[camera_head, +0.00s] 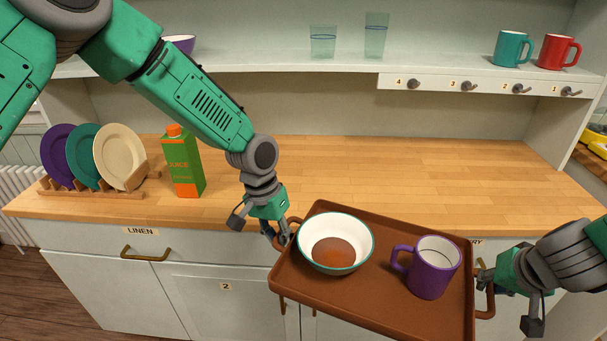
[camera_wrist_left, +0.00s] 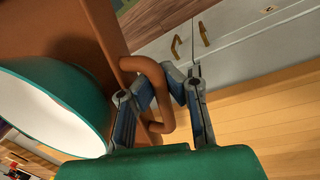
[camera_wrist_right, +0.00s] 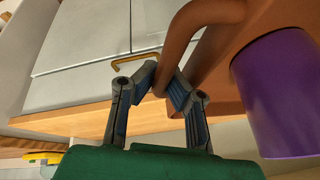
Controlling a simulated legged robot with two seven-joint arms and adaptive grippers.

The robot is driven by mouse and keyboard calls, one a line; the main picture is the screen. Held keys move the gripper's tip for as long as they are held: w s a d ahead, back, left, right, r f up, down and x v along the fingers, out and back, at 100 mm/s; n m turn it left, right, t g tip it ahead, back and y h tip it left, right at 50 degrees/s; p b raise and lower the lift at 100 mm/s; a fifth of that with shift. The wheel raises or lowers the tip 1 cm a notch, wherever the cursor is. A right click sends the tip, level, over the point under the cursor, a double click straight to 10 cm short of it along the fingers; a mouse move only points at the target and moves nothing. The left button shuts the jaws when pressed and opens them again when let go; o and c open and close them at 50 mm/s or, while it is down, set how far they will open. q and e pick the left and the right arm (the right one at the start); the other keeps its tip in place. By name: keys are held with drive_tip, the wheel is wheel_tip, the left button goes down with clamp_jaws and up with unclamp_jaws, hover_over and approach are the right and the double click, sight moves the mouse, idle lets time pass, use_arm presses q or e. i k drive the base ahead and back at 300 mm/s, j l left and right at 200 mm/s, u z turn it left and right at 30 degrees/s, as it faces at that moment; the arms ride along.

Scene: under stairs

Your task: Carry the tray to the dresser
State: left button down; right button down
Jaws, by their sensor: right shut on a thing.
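The brown tray (camera_head: 322,291) is in front of the dresser's wooden worktop (camera_head: 340,165), at the lower right of the head view. A white bowl with a green rim (camera_head: 336,243) and a purple mug (camera_head: 433,267) stand upright on it.
A green juice carton (camera_head: 184,165) and a rack with several plates (camera_head: 120,157) stand on the worktop's left. Its middle and right are clear. Above, a shelf holds glasses (camera_head: 323,42) and mugs (camera_head: 512,48), with hooks (camera_head: 468,86) below.

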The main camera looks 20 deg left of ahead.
sight(348, 192)
drive_tip(key=i+j, duration=0.25)
drive_tip(key=i, duration=0.25)
drive_tip(key=i+j, duration=0.3)
drive_tip(key=i, duration=0.2)
